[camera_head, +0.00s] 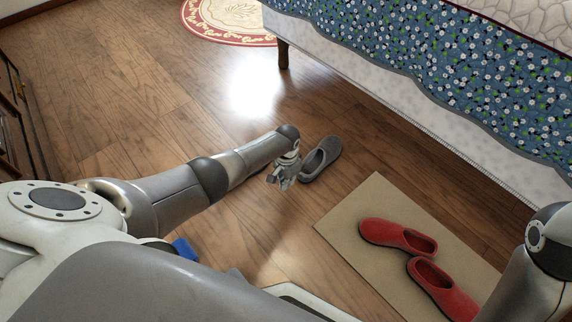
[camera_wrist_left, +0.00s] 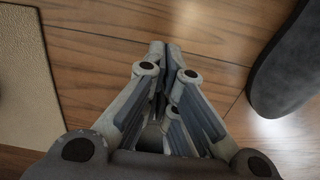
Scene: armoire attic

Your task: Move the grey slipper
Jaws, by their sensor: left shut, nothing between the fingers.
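The grey slipper (camera_head: 321,158) lies on the wooden floor near the bed, just right of my left gripper (camera_head: 281,184) in the head view. In the left wrist view part of the grey slipper (camera_wrist_left: 290,72) shows at the right edge, apart from the fingers. My left gripper (camera_wrist_left: 161,50) is shut and empty, with bare floor beyond its fingertips. My right gripper is not in view; only part of my right arm shows at the right edge of the head view.
A beige mat (camera_head: 352,212) lies right of the grey slipper, with two red slippers (camera_head: 397,237) on it. A bed (camera_head: 400,90) with a blue floral cover stands behind, on a dark leg (camera_head: 283,54).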

